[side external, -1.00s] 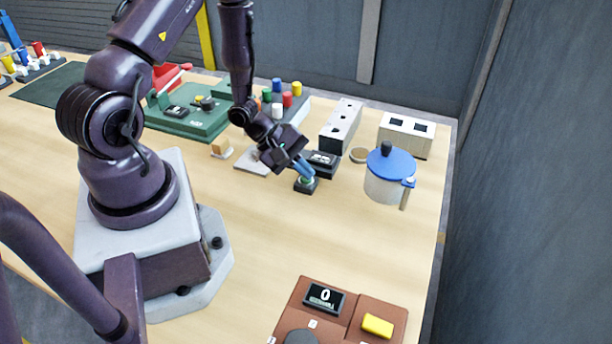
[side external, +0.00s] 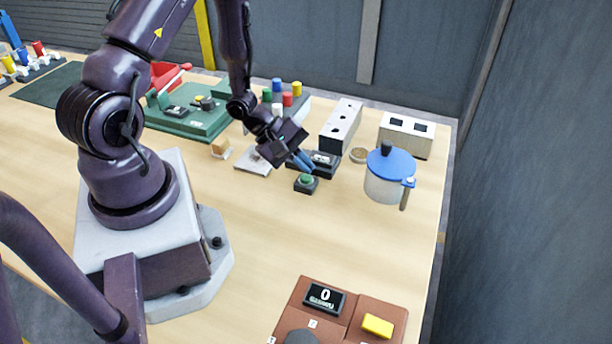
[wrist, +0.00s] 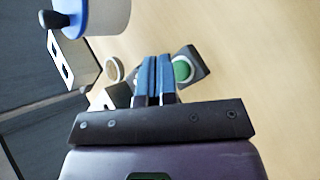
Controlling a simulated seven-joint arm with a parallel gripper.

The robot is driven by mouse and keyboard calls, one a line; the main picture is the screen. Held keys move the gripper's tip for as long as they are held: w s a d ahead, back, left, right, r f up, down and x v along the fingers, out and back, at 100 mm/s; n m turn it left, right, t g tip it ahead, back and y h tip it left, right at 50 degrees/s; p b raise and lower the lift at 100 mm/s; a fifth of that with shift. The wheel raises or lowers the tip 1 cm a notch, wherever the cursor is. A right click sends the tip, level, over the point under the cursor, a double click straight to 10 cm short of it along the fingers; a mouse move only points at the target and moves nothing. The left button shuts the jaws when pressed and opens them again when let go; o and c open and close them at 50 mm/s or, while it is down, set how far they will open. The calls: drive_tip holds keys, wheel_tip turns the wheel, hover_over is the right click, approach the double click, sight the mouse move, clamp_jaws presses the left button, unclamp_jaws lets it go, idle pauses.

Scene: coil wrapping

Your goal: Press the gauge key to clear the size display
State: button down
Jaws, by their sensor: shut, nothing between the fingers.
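A green round key (side external: 306,178) on a small black base stands on the table, in front of a black display box (side external: 328,158). The box's face is partly hidden by my fingers and I cannot read it. My gripper (side external: 310,168) has blue fingers, shut and empty, just behind and above the green key. In the wrist view the fingertips (wrist: 156,60) show beside the green key (wrist: 182,69), to its left and apart from it. Another display (side external: 324,298), reading 0, stands on a brown panel at the front.
A white pot (side external: 386,188) with a blue lid stands right of the key. Behind are a grey block with holes (side external: 341,125) and a white block with two openings (side external: 406,135). A yellow block (side external: 378,325) is on the brown panel. The table's middle is clear.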

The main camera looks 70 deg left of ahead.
drive_tip(key=shift+r, duration=0.15)
drive_tip(key=shift+r, duration=2.4)
drive_tip(key=s+d+r+m+g+h, duration=0.2)
drive_tip(key=s+d, duration=0.1)
wheel_tip(320, 180, up, 17)
drive_tip(key=m+g+y, duration=0.3)
drive_tip(key=m+y, duration=0.4)
drive_tip(key=m, duration=0.7)
hover_over(304, 178)
drive_tip(key=s+d, duration=0.6)
drive_tip(key=s, duration=0.3)
wheel_tip(304, 178, up, 6)
drive_tip(key=s+d+m+t, duration=0.1)
drive_tip(key=d+m+t, duration=0.1)
drive_tip(key=m+t, duration=0.1)
drive_tip(key=shift+s+y, duration=0.3)
drive_tip(key=shift+y, duration=0.1)
